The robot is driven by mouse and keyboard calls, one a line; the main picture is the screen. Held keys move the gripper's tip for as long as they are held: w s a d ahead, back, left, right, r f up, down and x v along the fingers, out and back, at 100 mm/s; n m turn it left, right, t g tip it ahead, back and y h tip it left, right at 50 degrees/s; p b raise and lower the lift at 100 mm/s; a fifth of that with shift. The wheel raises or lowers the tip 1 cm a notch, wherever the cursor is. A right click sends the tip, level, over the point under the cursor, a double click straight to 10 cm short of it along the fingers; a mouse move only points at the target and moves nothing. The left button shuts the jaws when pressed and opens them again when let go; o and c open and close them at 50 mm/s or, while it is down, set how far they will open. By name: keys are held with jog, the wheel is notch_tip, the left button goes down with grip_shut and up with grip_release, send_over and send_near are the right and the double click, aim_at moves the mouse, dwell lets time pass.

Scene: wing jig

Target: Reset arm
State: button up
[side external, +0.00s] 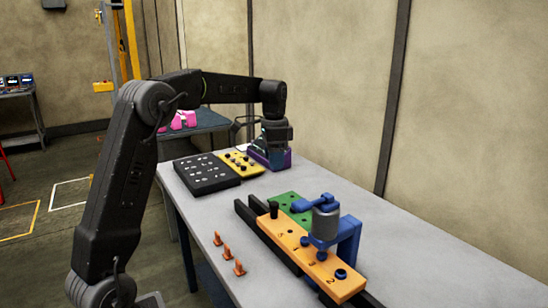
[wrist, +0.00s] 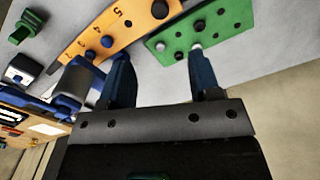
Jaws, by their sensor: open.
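My gripper (side external: 274,134) is at the end of my arm, near a purple block-like object (side external: 283,160) at the far part of the table. I cannot tell whether they touch. In the wrist view, my gripper (wrist: 159,57) has two blue fingers spread apart with nothing between them. Past the fingertips lie a numbered orange plate (wrist: 118,30) and a green plate (wrist: 215,25). The side view also shows the orange plate (side external: 343,284) and the green plate (side external: 284,199) on dark rails. A blue clamp (side external: 349,245) with a grey cylinder (side external: 325,223) stands over the orange plate.
A black tray (side external: 203,186) of small parts and a yellow block (side external: 233,158) with dark pegs lie on the grey table (side external: 205,217). Several small orange parts (side external: 239,268) stand near the front-left edge. A pink item (side external: 185,118) sits on a table behind. The table's right side is clear.

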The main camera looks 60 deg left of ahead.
jog(key=shift+d, duration=0.1)
jog(key=s+d+r+n+t, duration=0.1)
jog(key=s+d+r+t, duration=0.1)
jog(key=s+d+r, duration=0.35)
jog(key=s+d+f+n+t, duration=0.1)
jog(key=s+d+f, duration=0.2)
jog(key=s+d, duration=0.4)
jog(key=s+d+f+n+t, duration=0.2)
jog(key=s+d, duration=0.6)
jog(key=s, duration=0.4)
jog(key=shift+f+n+t, duration=0.3)
jog(key=shift+f, duration=0.55)
